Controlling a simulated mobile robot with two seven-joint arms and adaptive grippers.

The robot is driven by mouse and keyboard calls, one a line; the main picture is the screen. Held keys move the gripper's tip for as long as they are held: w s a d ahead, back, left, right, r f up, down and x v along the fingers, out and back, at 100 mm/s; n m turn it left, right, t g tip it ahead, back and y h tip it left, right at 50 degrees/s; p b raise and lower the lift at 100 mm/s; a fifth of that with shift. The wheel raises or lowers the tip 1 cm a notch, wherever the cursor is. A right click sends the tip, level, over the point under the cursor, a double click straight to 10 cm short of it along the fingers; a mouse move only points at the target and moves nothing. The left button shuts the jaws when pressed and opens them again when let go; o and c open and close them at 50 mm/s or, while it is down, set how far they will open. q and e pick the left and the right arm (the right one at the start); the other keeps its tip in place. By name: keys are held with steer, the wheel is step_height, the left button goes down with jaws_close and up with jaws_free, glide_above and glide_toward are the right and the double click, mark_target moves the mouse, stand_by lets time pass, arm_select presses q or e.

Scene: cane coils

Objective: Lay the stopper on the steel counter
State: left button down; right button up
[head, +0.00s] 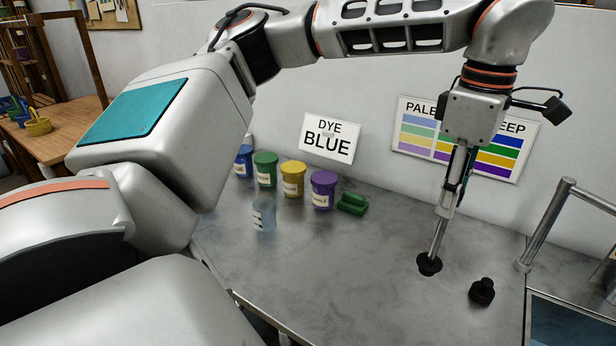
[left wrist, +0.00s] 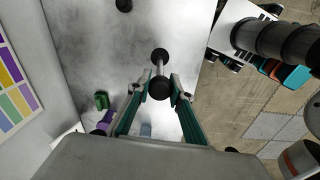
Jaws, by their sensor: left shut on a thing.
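The stopper (head: 436,240) is a slim steel rod with a black plug at its lower end. My left gripper (head: 449,195) is shut on its upper part and holds it nearly upright, tilted slightly, over the steel counter (head: 340,270). I cannot tell whether the black end touches the counter. In the left wrist view the rod (left wrist: 159,70) runs between a black knob and a black end, with the knob between the fingertips of my left gripper (left wrist: 162,88). My right gripper is not in view.
A small black knobbed piece (head: 481,292) sits on the counter right of the stopper. Dye jars, such as the purple jar (head: 323,189), a clear cup (head: 264,214) and a green block (head: 352,203) stand at the back. A metal rail (head: 545,225) bounds the right. The counter's middle is clear.

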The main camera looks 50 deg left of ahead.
arm_select(q)
steer(key=d+r+n, duration=0.6)
steer(key=r+n, duration=0.1)
steer(key=n, duration=1)
step_height(320, 180, down, 20)
steer(key=b, duration=0.1)
steer(key=shift+s+a+f, duration=0.15)
steer(key=shift+s, duration=0.1)
steer(key=shift+b, duration=0.3)
steer(key=shift+f, duration=0.2)
steer(key=c, duration=1.8)
jaws_free()
steer(key=shift+r, duration=0.1)
